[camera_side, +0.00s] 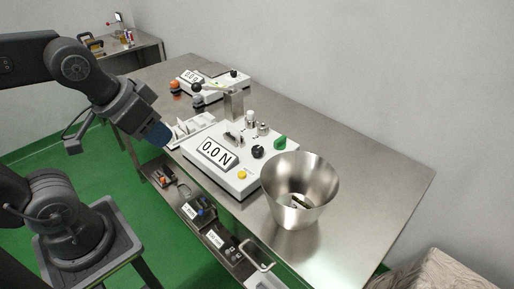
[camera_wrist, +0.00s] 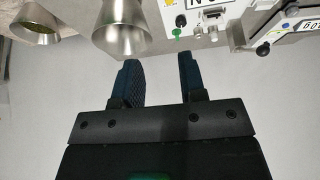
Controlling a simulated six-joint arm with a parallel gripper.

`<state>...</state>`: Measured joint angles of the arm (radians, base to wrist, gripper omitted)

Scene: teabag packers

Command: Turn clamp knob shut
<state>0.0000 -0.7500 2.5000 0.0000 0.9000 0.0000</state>
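The device has a "0.0 N" display, a black knob (camera_side: 258,152), a green part (camera_side: 280,143), a yellow button (camera_side: 242,174) and small silver posts (camera_side: 263,129). In the wrist view the green part (camera_wrist: 181,20) lies beyond the fingertips. I cannot tell which of these is the clamp knob.
A steel bowl (camera_side: 322,179) with something small inside stands right of the device; a steel vessel also shows in the wrist view (camera_wrist: 122,30). A white tray (camera_side: 186,131) lies near my gripper. A second device (camera_side: 214,87) stands behind. The table's right side is bare.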

